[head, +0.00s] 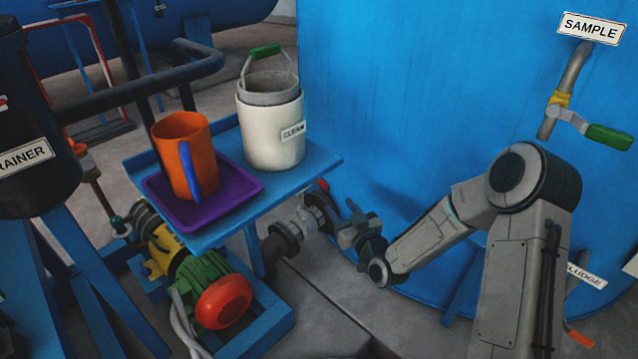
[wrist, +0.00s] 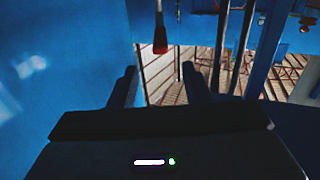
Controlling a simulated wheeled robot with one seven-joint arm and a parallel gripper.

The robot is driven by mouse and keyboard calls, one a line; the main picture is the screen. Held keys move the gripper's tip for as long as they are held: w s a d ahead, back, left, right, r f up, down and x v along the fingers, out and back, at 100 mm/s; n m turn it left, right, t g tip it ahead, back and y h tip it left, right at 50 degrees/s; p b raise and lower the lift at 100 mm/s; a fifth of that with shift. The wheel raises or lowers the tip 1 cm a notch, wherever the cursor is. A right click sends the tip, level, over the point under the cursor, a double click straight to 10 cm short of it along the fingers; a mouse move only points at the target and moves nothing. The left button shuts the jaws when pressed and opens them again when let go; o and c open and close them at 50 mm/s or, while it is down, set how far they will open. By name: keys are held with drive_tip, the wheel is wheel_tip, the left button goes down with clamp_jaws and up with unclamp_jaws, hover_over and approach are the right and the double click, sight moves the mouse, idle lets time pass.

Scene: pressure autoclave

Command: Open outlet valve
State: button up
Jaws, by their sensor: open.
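A pipe valve (head: 303,222) with grey-white body sits low at the tank's side, just right of the blue table. A small red handle end (head: 322,185) shows above it; I take this as the outlet valve. My gripper (head: 352,218) is close to the right of the valve, apart from the handle. In the wrist view my gripper (wrist: 160,78) is open, its two dark fingers spread with nothing between them. A red-tipped lever (wrist: 160,42) hangs beyond the fingertips, roughly centred between them. How the lever joins the valve is not clear.
The large blue tank (head: 430,90) fills the right side. The blue table (head: 318,166) holds an orange jug (head: 178,150) on a purple tray (head: 242,198) and a white bucket (head: 268,140). A pump (head: 200,275) stands below. A green-handled sample valve (head: 608,136) is upper right.

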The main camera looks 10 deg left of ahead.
drive_tip(key=b+x, duration=0.1)
drive_tip(key=x, duration=1.2)
drive_tip(key=shift+w+a+b, duration=0.15)
drive_tip(key=shift+w+b, duration=0.05)
drive_tip(key=shift+b, duration=0.15)
clamp_jaws()
